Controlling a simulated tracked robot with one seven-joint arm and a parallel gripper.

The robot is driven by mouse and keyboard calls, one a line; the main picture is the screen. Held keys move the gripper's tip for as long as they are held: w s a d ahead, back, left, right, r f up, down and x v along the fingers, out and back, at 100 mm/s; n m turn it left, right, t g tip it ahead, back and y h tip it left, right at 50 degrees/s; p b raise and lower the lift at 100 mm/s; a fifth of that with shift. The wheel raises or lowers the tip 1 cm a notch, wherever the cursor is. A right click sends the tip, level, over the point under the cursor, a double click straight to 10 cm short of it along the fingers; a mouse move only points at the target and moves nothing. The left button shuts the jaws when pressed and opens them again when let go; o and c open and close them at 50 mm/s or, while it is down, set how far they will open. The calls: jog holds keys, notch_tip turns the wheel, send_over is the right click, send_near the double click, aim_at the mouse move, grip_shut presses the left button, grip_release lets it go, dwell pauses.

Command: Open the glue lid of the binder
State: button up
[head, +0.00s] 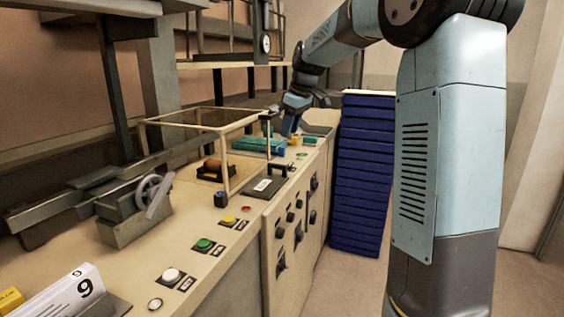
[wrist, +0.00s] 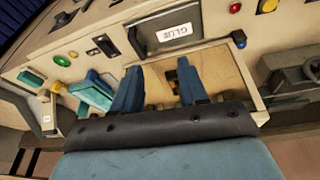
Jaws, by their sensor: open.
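The glue lid (head: 262,187) is a dark flat plate with a white label and a black handle (head: 283,169), lying closed on the binder's worktop (head: 245,207). In the wrist view the glue lid (wrist: 140,43) shows at the top, its label reading GLUE. My gripper (head: 288,128) is beyond the lid, farther along the binder in the head view. In the wrist view my gripper (wrist: 158,73) has its two blue fingers apart with nothing held between them. The fingers are apart from the lid.
A teal part (head: 262,146) lies near my gripper. Buttons, including a green one (head: 204,244), line the front. A blue stack (head: 362,170) stands at the right.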

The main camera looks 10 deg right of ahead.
jog(key=n+y, duration=0.1)
jog(key=n, duration=0.1)
send_near(278, 165)
jog(key=shift+y, duration=0.3)
jog(key=x, duration=0.8)
jog(key=shift+w+d+f, duration=0.2)
jog(key=shift+w+d, duration=0.05)
jog(key=shift+w, duration=0.05)
grip_shut()
jog(key=shift+d, duration=0.35)
jog(key=shift+r, duration=0.2)
